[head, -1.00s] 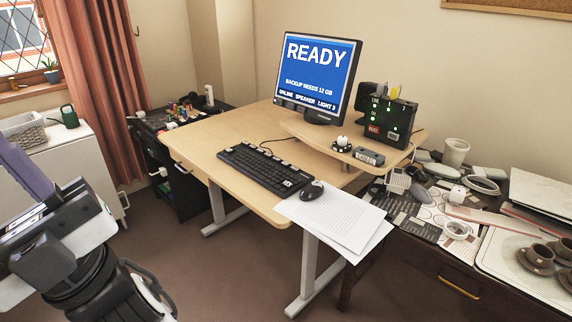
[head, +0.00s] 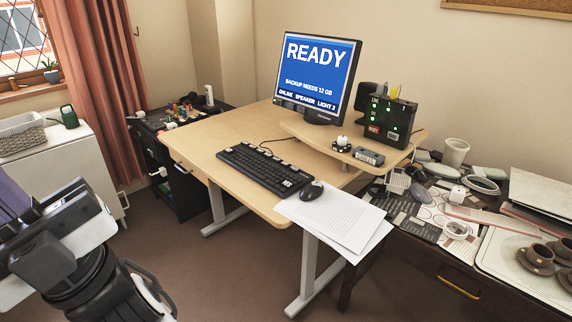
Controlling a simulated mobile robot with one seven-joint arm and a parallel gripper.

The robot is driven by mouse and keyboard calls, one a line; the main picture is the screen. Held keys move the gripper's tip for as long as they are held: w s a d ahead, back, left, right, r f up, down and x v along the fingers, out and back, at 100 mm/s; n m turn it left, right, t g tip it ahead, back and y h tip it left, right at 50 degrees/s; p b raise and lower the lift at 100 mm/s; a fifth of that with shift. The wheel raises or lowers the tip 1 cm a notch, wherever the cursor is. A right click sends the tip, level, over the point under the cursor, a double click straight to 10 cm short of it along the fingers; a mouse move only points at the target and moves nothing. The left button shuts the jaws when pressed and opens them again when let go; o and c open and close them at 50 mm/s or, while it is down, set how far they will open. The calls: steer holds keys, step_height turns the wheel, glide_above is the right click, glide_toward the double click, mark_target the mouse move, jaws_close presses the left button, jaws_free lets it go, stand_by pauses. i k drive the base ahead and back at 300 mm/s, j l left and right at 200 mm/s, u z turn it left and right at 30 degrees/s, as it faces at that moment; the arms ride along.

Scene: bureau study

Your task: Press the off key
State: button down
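I cannot make out a key marked off at this size. A black keyboard (head: 262,167) lies on the light wood desk (head: 205,147), with a few light-marked keys at its near right end. The monitor (head: 316,75) behind it shows READY on blue, with a row of small buttons under the screen. A black box (head: 390,119) with green lights and a red label stands on the raised shelf at the right. Part of my arm shows at the lower left, well apart from the desk. My gripper's fingertips are not visible.
A mouse (head: 311,190) and papers (head: 334,217) lie at the desk's near right corner. A small grey device (head: 368,157) sits on the shelf (head: 335,139). A cluttered side table stands at the right, a dark cabinet (head: 180,185) at the left. The floor before the desk is clear.

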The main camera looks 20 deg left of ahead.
mark_target(287, 164)
steer(key=i+j+z, duration=0.1)
steer(key=i+j, duration=0.3)
steer(key=j, duration=0.25)
steer(key=i+j+z, duration=0.25)
steer(key=j, duration=0.4)
steer(key=i+l, duration=0.2)
steer(key=i, duration=0.4)
